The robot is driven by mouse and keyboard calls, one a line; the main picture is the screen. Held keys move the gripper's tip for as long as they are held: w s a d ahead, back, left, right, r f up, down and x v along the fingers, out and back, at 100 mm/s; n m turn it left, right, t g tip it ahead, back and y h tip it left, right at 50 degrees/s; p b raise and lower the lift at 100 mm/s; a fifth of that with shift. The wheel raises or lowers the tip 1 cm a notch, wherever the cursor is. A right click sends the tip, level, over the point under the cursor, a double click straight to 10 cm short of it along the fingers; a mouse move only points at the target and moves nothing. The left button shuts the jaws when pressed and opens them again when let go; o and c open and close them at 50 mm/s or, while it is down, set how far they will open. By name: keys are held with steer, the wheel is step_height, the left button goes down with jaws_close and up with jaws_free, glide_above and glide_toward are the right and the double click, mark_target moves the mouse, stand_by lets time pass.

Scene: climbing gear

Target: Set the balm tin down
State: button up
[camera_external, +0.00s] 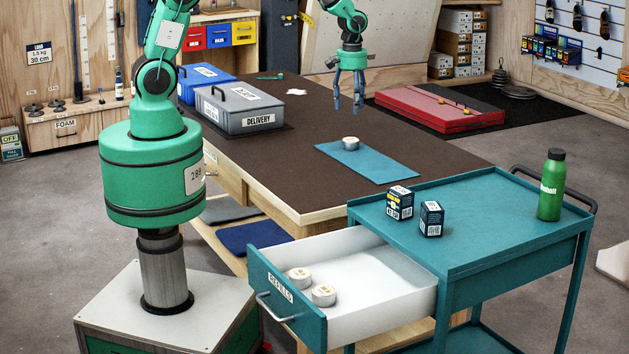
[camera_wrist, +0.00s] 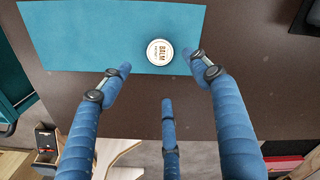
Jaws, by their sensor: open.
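The balm tin (camera_external: 350,143) is a small round silver tin with a white lid, sitting upright on the blue mat (camera_external: 376,165) on the dark table.
A teal trolley (camera_external: 480,210) with two dark boxes (camera_external: 415,209) and a green bottle (camera_external: 551,185) stands at the front right. A grey delivery case (camera_external: 240,107) stands on the table's left; the table's middle is clear.

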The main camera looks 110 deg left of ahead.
steer(key=shift+r, duration=0.1)
steer(key=s+d+r+m+t, duration=0.3)
steer(key=d+r+m, duration=0.5)
steer(key=d+r, duration=1.3)
steer(key=s+d+r+m+t, duration=0.1)
steer(key=s+d+r+m, duration=0.3)
steer(key=s+d, duration=0.4)
steer(key=s+d+r+m+t, duration=0.1)
steer(key=s+d+r+m, duration=0.3)
steer(key=s+d, duration=0.5)
steer(key=s+m, duration=0.2)
steer(key=shift+s+d+r+t, duration=0.15)
steer(key=shift+s+d+t, duration=0.15)
steer(key=shift+s, duration=0.1)
